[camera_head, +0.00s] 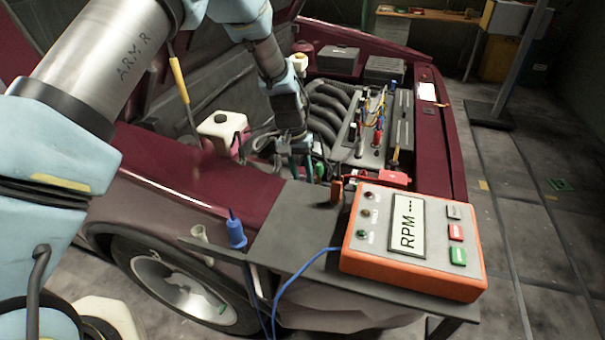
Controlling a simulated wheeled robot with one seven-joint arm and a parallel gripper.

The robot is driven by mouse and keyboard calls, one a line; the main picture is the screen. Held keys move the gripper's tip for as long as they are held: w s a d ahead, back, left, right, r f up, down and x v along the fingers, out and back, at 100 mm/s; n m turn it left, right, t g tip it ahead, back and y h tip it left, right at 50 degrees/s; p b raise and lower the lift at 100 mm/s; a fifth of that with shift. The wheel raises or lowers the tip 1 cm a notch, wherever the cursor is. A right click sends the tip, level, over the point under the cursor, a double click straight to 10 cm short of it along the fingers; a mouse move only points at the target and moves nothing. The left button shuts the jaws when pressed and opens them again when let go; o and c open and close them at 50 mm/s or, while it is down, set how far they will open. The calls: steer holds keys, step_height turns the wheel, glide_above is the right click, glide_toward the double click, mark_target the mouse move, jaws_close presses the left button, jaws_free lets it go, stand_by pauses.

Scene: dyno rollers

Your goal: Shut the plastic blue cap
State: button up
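My arm reaches from the upper left down into the engine bay. My gripper (306,165) is low in the bay, right of a white reservoir (222,124) and left of the engine block. Its fingertips are small and partly lost among dark hoses, so I cannot tell if they are apart or hold anything. I cannot clearly make out the plastic blue cap there. A small blue part (393,85) stands at the back of the engine. A blue plug-like piece (236,234) with a blue cable stands upright at the side shelf's left end.
An orange RPM meter (415,242) rests on the grey shelf (297,218) by the fender. A red clamp (380,178) lies behind it. The raised hood is at the left, and the red car body (190,170) surrounds the bay. Open floor lies at the right.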

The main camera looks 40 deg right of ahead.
jaws_close()
stand_by(1.4)
